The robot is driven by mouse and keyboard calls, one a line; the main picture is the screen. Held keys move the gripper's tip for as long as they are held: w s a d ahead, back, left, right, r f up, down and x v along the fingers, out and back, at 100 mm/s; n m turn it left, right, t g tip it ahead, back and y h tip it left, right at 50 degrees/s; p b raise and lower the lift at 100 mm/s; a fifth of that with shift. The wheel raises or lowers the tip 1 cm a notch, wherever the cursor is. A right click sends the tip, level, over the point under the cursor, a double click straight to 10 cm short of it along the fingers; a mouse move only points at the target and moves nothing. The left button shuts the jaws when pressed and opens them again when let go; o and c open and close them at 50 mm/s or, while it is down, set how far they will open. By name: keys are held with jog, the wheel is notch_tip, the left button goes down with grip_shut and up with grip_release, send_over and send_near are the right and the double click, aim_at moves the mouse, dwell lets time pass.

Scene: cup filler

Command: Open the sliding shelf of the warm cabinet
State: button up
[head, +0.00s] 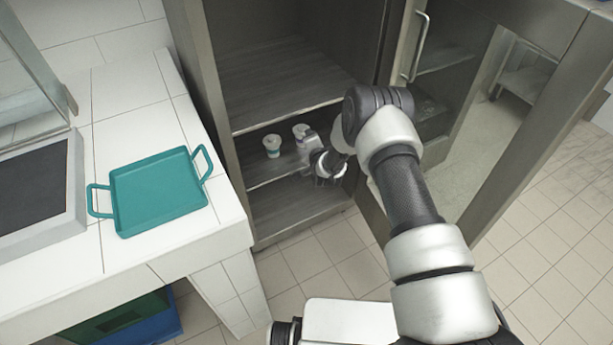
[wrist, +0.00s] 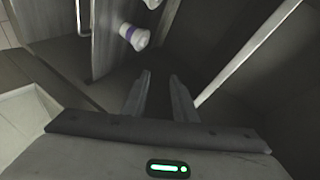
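The warm cabinet (head: 204,70) stands in the head view with its door (head: 470,90) swung open to the right. Inside are dark shelves with light front edges. The middle shelf (head: 262,171) carries two white cups, one at the left (head: 272,146) and one behind it to the right (head: 300,131). My gripper (head: 330,172) is at the right part of this shelf, near its front edge. In the wrist view my gripper (wrist: 162,88) has its two fingers apart, with nothing visible between them. A cup with a purple band (wrist: 135,38) shows beyond the fingertips. A light shelf edge (wrist: 247,55) runs to the right.
A white tiled counter (head: 130,90) at the left holds a teal tray (head: 158,193) and a grey appliance (head: 40,185). Green and blue crates (head: 125,318) sit under the counter. My arm passes close to the open door. Tiled floor (head: 310,250) is clear before the cabinet.

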jog(key=s+f+m+t+b, duration=0.15)
jog(key=s+f, duration=0.35)
jog(key=f, duration=0.6)
jog(key=s+f+m+t+b, duration=0.1)
jog(key=s+f+m, duration=0.1)
jog(key=s+f, duration=0.65)
jog(key=shift+d+f+b+x, duration=0.35)
jog(key=shift+b+x, duration=1.45)
jog(key=shift+x, duration=1.55)
jog(key=shift+d+f+b+x, duration=0.15)
jog(key=shift+f+b+x, duration=0.25)
jog(key=shift+b+x, duration=2.15)
jog(key=shift+d+f+b+x, duration=0.3)
jog(key=shift+b+x, duration=0.7)
jog(key=shift+x, duration=3.1)
jog(key=shift+a+f, duration=0.1)
jog(key=shift+s+f, duration=0.1)
grip_shut()
